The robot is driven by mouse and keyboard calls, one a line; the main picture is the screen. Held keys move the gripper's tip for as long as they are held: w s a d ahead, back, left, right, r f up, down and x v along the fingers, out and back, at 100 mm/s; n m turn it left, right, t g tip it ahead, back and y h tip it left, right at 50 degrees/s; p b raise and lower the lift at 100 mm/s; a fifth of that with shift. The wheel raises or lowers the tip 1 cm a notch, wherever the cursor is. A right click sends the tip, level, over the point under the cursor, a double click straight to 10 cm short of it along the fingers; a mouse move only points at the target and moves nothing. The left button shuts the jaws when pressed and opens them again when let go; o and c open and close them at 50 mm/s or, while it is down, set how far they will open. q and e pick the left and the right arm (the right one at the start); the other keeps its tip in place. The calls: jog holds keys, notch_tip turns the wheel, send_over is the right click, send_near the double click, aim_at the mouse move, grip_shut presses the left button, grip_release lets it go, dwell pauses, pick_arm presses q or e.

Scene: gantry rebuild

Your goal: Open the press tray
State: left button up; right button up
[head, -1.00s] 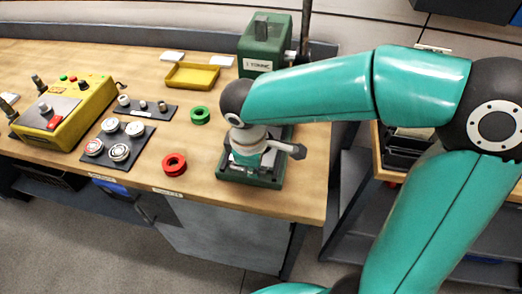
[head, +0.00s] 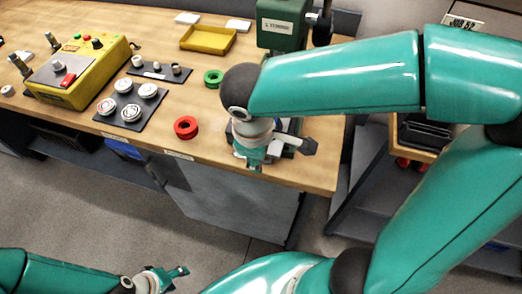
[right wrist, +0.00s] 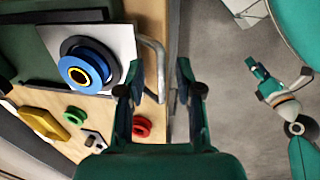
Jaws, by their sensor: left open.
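The green press (head: 283,27) stands at the bench's right end, its lower part mostly hidden behind my right arm. In the right wrist view a pale plate (right wrist: 112,37), which looks like the press tray, carries a blue and black round part (right wrist: 84,66) with a yellow ring. A grey bar handle (right wrist: 155,62) sticks out from the plate's edge. My right gripper (right wrist: 160,75) is open, its fingers apart, with the handle showing between them in the picture; contact cannot be told. My left gripper (head: 172,278) is open and empty, low in front of the bench.
Red ring (head: 186,127) and green ring (head: 213,79) lie left of the press. Yellow tray (head: 208,39), yellow control box (head: 78,72) and dark mat (head: 112,119) with round parts share the wooden bench (head: 225,140). A dark cart (head: 357,180) stands right; open floor lies in front.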

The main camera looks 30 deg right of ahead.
notch_tip(320, 180, up, 12)
jog(key=s+a, duration=0.1)
jog(key=shift+s+a+f, duration=0.15)
jog(key=shift+s+a, duration=0.05)
jog(key=shift+a, duration=0.15)
dwell(0.5)
